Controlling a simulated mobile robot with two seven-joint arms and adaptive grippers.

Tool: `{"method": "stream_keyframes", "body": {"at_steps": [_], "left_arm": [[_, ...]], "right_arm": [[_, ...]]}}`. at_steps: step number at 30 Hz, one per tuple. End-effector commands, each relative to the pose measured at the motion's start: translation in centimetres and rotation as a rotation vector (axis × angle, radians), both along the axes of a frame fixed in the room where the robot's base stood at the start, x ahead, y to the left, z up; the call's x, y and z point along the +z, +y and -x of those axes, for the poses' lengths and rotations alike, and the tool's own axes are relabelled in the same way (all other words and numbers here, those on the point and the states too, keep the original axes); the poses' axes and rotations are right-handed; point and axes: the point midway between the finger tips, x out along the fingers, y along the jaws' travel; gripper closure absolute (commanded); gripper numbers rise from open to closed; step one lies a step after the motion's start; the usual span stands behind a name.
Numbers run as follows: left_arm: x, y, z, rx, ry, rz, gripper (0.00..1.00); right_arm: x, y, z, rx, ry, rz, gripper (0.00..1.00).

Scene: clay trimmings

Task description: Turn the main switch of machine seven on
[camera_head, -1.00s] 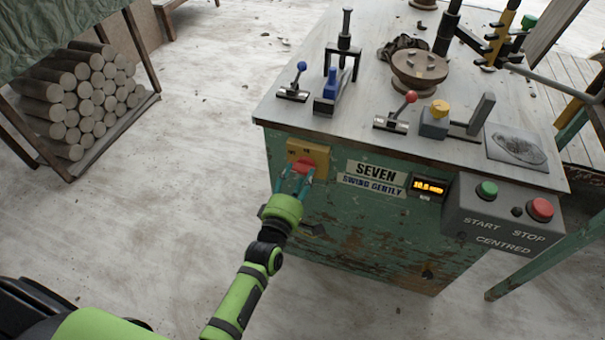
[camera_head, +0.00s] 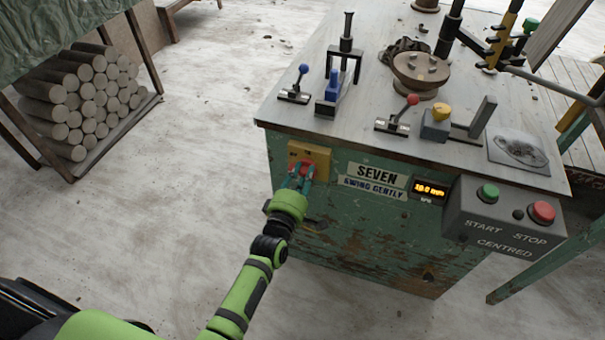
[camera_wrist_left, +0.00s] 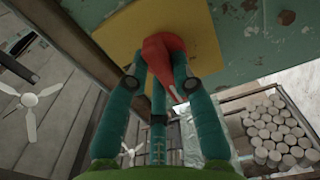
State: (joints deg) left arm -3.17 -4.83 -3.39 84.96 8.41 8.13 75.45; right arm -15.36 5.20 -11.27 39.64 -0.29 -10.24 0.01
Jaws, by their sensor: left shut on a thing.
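Machine seven (camera_head: 345,225) is a worn green cabinet with a "SEVEN" plate (camera_head: 376,173) on its front. The main switch is a red handle (camera_head: 301,168) on a yellow plate (camera_head: 309,153) at the cabinet's left front. My left gripper (camera_head: 298,180) is at the switch with its fingers on both sides of the red handle. My right gripper is not in view.
A grey box with a green START button (camera_head: 488,193) and a red STOP button (camera_head: 541,212) juts out at the right front. Levers and clamps stand on the grey top (camera_head: 300,121). A rack of clay logs (camera_head: 80,110) stands left; the floor between is clear.

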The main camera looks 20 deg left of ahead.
Motion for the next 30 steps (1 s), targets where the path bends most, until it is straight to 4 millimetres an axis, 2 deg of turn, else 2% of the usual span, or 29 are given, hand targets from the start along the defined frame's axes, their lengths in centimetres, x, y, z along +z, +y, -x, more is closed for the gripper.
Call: {"method": "stream_keyframes", "body": {"at_steps": [8, 24, 30], "left_arm": [[0.1, -0.1, 0.0, -0.001, -0.004, -0.14, 1.0], [0.0, -0.3, 0.0, -0.001, -0.021, -0.64, 1.0], [-0.1, -0.4, 0.0, -0.001, -0.027, -0.829, 1.0]], "right_arm": [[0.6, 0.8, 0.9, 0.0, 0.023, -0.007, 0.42], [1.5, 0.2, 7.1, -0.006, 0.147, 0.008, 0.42], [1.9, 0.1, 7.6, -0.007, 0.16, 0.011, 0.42]]}}
